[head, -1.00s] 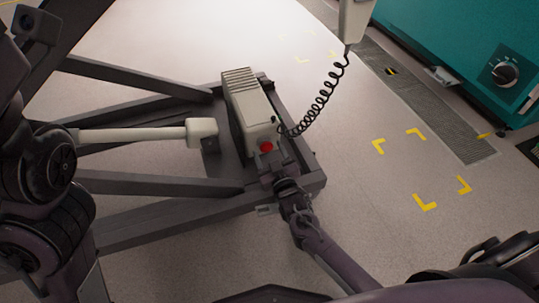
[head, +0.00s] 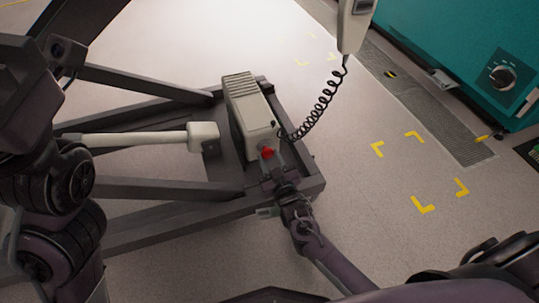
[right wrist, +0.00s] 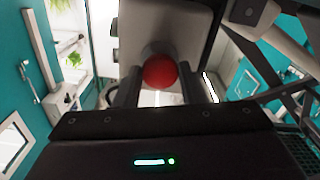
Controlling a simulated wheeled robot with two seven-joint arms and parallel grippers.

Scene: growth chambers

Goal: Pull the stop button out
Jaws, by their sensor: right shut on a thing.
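The red stop button (head: 267,153) sits on the lower front end of the pale control box (head: 254,112) in the head view. It stands out a little from the box face. My right gripper (head: 273,163) is at the button, with its arm coming from below. In the right wrist view the round red button (right wrist: 160,71) lies between the two dark fingers (right wrist: 160,88), and the gripper is shut on it. The fingers hide part of the button's sides. My left arm shows at the left edge of the head view, but its fingertips are not visible.
The box sits on a dark metal frame (head: 170,204) with angled beams. A coiled black cable (head: 322,103) runs from the box up to a pale handset (head: 352,25). A teal cabinet (head: 470,45) stands at upper right. Floor with yellow corner marks (head: 425,204) is clear.

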